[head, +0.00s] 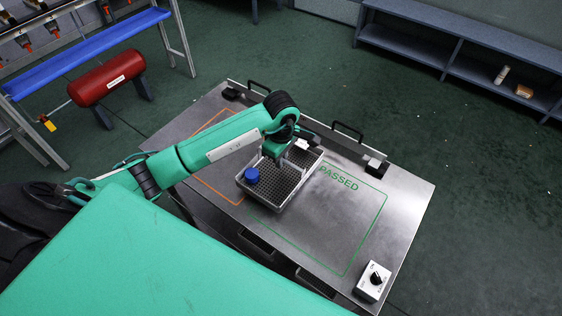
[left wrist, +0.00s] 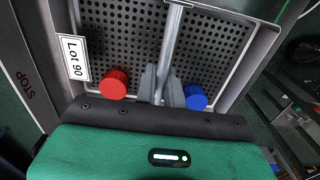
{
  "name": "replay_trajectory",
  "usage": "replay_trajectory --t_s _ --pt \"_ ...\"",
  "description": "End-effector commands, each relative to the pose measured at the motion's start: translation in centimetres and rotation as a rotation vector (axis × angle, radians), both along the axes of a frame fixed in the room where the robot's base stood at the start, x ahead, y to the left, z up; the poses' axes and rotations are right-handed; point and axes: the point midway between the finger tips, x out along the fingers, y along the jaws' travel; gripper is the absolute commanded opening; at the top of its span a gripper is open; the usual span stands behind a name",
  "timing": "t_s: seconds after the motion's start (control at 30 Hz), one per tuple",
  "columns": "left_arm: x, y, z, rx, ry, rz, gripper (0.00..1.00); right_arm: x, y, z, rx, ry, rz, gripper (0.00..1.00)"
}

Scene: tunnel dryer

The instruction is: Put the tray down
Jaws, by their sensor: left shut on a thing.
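The grey perforated tray (head: 287,196) is over the steel table, between the orange outline and the green PASSED outline, overlapping both. I cannot tell whether it touches the table or hangs just above. A blue cylinder (head: 251,175) is in it; the left wrist view shows this blue cylinder (left wrist: 195,97) and a red cylinder (left wrist: 113,84), which my arm hides in the head view. A "Lot 90" label (left wrist: 74,57) is on the tray's rim. My left gripper (left wrist: 162,88) is shut on the tray's central bar (left wrist: 172,40). My right gripper is not in view.
The steel table (head: 400,205) has free room inside the green PASSED outline (head: 357,238). A control box with a black knob (head: 373,281) stands at its near right corner. Black handles (head: 347,131) line its far edge. A red tank (head: 107,77) stands on the floor at left.

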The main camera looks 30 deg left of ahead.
Motion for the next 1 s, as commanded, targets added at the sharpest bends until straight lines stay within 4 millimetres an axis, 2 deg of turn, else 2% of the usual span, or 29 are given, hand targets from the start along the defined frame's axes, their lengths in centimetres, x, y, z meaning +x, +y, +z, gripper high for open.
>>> replay_trajectory --t_s 0.13,0.47,0.5,0.6,1.0 --pt "0.0 -0.1 -1.8 -0.002 0.0 0.001 0.0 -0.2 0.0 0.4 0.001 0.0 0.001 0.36" --pt "0.0 0.0 -2.3 0.0 -0.002 -0.001 0.0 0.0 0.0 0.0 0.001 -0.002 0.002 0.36" --pt "0.0 0.0 -2.3 0.0 0.0 -0.001 0.14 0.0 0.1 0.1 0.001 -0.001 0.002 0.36" --pt "0.0 0.0 -2.2 0.0 0.0 -0.001 0.32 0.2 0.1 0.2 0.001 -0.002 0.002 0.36" --pt "0.1 0.0 -1.6 0.0 -0.003 -0.001 0.32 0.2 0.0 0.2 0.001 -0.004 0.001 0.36"
